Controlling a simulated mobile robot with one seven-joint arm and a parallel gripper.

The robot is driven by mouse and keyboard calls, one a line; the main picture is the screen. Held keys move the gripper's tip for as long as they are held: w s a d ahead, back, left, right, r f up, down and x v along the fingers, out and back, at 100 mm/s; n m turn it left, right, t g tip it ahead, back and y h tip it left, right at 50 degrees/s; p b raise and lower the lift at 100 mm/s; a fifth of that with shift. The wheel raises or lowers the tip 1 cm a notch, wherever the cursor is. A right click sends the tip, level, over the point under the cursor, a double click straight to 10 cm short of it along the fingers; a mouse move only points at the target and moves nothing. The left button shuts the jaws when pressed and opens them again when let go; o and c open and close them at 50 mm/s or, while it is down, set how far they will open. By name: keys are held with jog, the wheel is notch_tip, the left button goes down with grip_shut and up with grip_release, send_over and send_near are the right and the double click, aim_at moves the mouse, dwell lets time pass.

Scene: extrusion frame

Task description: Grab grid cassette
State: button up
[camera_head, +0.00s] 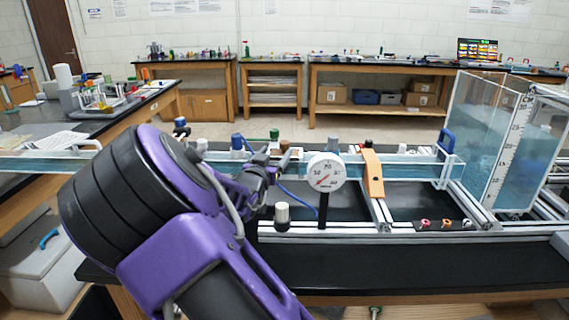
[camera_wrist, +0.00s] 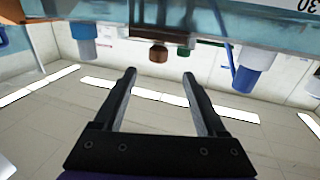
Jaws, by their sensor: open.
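My gripper (camera_head: 266,168) is in front of the clear water channel (camera_head: 405,167), left of the round dial gauge (camera_head: 325,171). In the wrist view its two dark fingers (camera_wrist: 159,75) stand wide apart with nothing between them. That view looks upside down. A brown knob (camera_wrist: 158,53) and a green knob (camera_wrist: 183,52) appear just beyond the fingertips, apart from them. I cannot tell for sure which part is the grid cassette. A blue handle (camera_head: 446,138) stands on a clear piece in the channel at the right.
An orange clamp (camera_head: 373,174) crosses the channel right of the gauge. A clear water tank (camera_head: 529,150) stands at the far right. Blue fittings (camera_wrist: 253,68) line the channel near my gripper. A small white-topped post (camera_head: 282,213) stands in front. The dark front tabletop (camera_head: 430,265) is mostly clear.

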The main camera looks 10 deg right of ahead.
aim_at(283, 145)
jog(key=shift+x, duration=3.15)
jog(key=shift+s+d+f, duration=0.1)
jog(key=shift+d+f, duration=0.05)
grip_shut()
